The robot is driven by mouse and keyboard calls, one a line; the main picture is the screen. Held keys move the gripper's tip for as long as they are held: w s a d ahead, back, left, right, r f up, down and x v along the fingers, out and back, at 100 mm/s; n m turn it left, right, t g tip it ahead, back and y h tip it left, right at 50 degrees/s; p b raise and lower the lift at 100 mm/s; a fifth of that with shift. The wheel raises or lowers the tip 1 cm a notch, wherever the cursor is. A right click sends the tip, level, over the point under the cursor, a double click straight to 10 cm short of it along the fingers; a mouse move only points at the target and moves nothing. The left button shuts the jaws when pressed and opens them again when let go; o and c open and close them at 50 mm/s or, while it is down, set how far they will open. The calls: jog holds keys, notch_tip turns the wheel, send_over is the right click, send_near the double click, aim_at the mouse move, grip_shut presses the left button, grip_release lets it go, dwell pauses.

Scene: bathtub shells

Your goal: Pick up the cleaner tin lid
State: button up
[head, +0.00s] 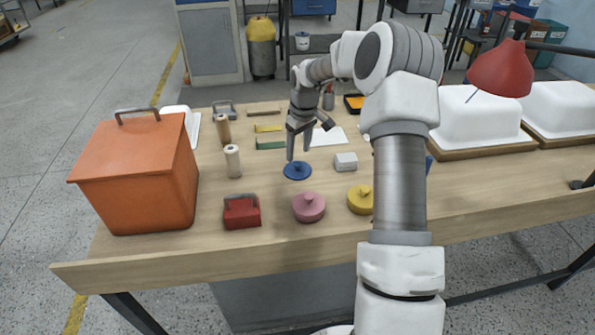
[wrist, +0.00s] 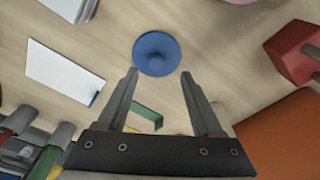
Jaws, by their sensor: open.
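A flat blue round lid (head: 297,171) with a small knob lies on the wooden table, in front of my gripper (head: 299,153). It looks like the cleaner tin lid, though no label shows. In the wrist view the blue lid (wrist: 156,54) is whole and sits just beyond my fingertips, centred between them. My gripper (wrist: 159,74) is open and empty, its two fingers spread and pointing down toward the lid. In the head view one fingertip appears close above the lid's back edge; I cannot tell the exact height.
A pink lidded tin (head: 309,207) and a yellow one (head: 360,199) stand nearer the front edge. A red box (head: 241,212), a large orange box (head: 140,175) and a pale roll (head: 233,161) are left. A small white box (head: 345,162) is close right of the lid.

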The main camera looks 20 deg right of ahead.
aim_at(298, 163)
jog(key=shift+w+d+f+b, duration=0.1)
jog(key=shift+w+f+b, duration=0.15)
jog(key=shift+f, duration=1.25)
jog(key=shift+w+f+b, duration=0.1)
jog(key=shift+w+f, duration=0.2)
jog(key=shift+f, duration=1.2)
grip_shut()
